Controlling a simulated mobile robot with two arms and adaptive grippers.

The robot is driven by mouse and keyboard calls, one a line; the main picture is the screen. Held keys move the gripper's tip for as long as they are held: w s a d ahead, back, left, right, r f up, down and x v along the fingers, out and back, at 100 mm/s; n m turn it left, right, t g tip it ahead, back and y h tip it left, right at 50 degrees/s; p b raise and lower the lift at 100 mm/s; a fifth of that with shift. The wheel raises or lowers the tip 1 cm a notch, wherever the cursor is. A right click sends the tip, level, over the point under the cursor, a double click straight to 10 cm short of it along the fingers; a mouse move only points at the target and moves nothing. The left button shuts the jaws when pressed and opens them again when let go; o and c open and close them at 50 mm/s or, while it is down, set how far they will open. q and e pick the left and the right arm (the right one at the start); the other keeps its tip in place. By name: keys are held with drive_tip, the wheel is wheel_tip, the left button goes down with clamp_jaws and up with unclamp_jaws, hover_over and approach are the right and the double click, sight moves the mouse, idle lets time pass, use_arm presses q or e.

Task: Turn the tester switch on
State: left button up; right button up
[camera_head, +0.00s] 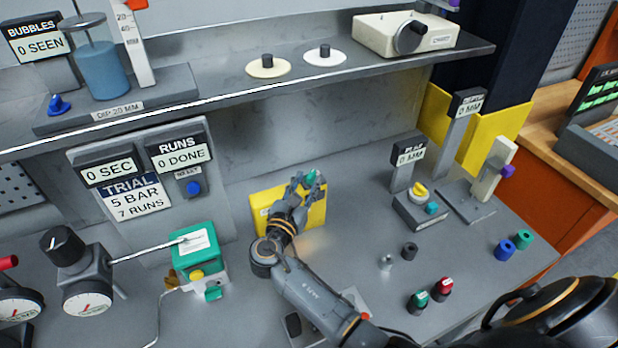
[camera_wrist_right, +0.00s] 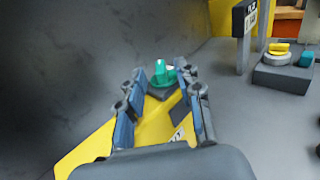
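A yellow box (camera_head: 318,212) stands at the back of the bench against the grey wall. A green knob (camera_head: 310,178) shows at its upper right; it also shows in the right wrist view (camera_wrist_right: 161,76). I cannot tell for sure that this knob is the tester switch, nor which way it is set. My right gripper (camera_head: 304,183) is in front of the box, fingers apart. In the right wrist view the knob appears between the fingertips (camera_wrist_right: 162,84); contact cannot be made out. The gripper hides part of the box. My left gripper is not in view.
A green-and-white unit (camera_head: 196,250) stands left of my right arm. Right of it are a block with a yellow knob (camera_head: 418,190), red (camera_head: 443,288) and green (camera_head: 418,300) capped pieces, and a dark ring (camera_head: 409,251). A shelf (camera_head: 230,88) overhangs behind.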

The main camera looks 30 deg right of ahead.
drive_tip(key=v, duration=0.9)
drive_tip(key=shift+s+a, duration=0.2)
drive_tip(key=shift+s, duration=0.05)
